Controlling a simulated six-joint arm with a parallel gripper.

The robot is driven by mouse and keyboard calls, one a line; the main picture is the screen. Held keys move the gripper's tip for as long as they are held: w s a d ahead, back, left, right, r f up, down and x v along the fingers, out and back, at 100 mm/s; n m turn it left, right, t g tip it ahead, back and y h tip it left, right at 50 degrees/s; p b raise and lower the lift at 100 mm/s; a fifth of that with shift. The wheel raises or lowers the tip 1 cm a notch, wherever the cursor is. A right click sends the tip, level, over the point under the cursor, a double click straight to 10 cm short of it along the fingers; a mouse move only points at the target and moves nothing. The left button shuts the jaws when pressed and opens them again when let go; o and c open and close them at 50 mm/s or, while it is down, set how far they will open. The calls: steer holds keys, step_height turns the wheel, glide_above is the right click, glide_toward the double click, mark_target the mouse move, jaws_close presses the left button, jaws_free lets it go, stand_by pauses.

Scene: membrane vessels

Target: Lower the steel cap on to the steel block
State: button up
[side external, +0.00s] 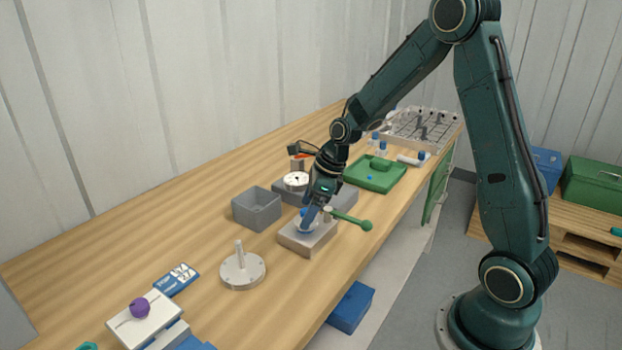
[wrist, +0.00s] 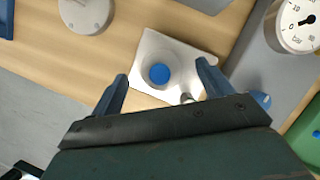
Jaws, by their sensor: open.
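The steel block (side external: 308,242) is a low square plate on the bench. In the wrist view the block (wrist: 196,45) carries a pale round part with a blue round top (wrist: 159,73). A round steel disc with an upright post, which looks like the steel cap (side external: 242,272), stands on the bench in front of the block in the side view. Part of a grey disc (wrist: 87,12), probably the same one, shows at the top of the wrist view. My gripper (side external: 308,219) is open over the block, its fingers (wrist: 162,72) on either side of the blue top. The side view partly hides that top.
A grey open bin (side external: 257,208) stands left of the block. A dial gauge (side external: 296,181) and a green tray (side external: 376,174) are behind it. A green-ended handle (side external: 352,220) extends right beside the block.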

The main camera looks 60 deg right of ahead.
steer(key=v, duration=1.1)
steer(key=shift+r, duration=0.4)
steer(key=shift+s, duration=0.15)
steer(key=s+a+r+n+h, duration=0.1)
steer(key=s+a+r+n, duration=0.1)
steer(key=s+n, duration=0.5)
steer(key=s+a+r+n+t, duration=0.1)
steer(key=s+a+n, duration=0.3)
steer(key=n, duration=0.8)
steer(key=s+a+r+n+h, duration=0.1)
steer(key=s+a+r+n, duration=0.2)
steer(key=s+n, duration=0.6)
steer(key=shift+s+a+r+n+t+h, duration=0.3)
steer(key=shift+s+a+r+n+t, duration=0.1)
steer(key=shift+n, duration=0.2)
